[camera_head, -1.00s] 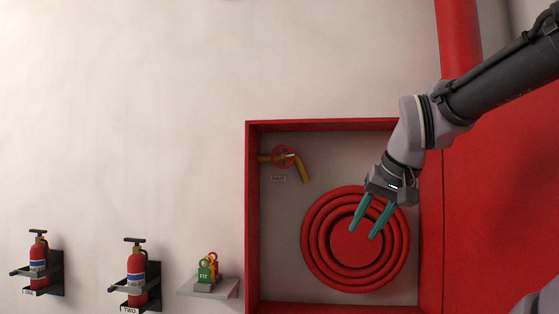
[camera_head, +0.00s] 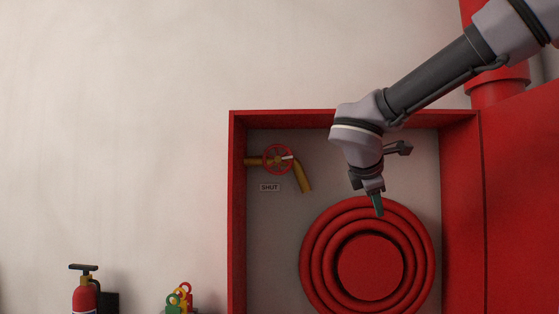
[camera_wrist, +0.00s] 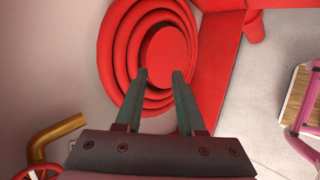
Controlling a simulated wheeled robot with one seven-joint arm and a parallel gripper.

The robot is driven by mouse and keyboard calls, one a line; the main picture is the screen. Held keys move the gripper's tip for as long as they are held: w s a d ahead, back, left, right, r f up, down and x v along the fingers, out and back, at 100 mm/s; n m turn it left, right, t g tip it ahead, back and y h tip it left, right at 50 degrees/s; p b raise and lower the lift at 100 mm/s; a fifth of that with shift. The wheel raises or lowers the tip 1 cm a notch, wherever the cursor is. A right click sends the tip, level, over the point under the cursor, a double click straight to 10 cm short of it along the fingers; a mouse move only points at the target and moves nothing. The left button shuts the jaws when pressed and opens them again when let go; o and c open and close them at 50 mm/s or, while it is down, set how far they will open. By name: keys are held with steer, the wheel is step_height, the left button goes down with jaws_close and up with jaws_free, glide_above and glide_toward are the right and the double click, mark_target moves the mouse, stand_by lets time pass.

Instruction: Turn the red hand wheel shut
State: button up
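The red hand wheel (camera_head: 278,159) sits on a yellow-brown pipe at the upper left inside the red cabinet. A small white mark shows on its right side, and a label reading SHUT (camera_head: 270,187) is below it. In the wrist view part of the wheel (camera_wrist: 37,172) shows at the lower left corner. My gripper (camera_head: 379,206) is right of and below the wheel, apart from it, in front of the hose reel. In the wrist view my gripper (camera_wrist: 160,76) has its two teal fingers apart with nothing between them.
The red cabinet (camera_head: 238,220) frames the wheel, the bent pipe (camera_head: 302,177) and the coiled red hose (camera_head: 318,250). Its open red door (camera_head: 525,200) stands at the right. A fire extinguisher (camera_head: 85,298) and coloured tags (camera_head: 180,298) are at the lower left. The wall above is clear.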

steer(key=w+a+r+n+t, duration=0.45)
steer(key=a+n, duration=0.35)
steer(key=a, duration=0.3)
steer(key=n+t+y, duration=0.4)
steer(key=n, duration=0.4)
glide_toward(278, 159)
steer(key=w, duration=0.8)
steer(key=shift+w+d+f, duration=0.15)
steer(key=shift+c, duration=0.3)
jaws_close()
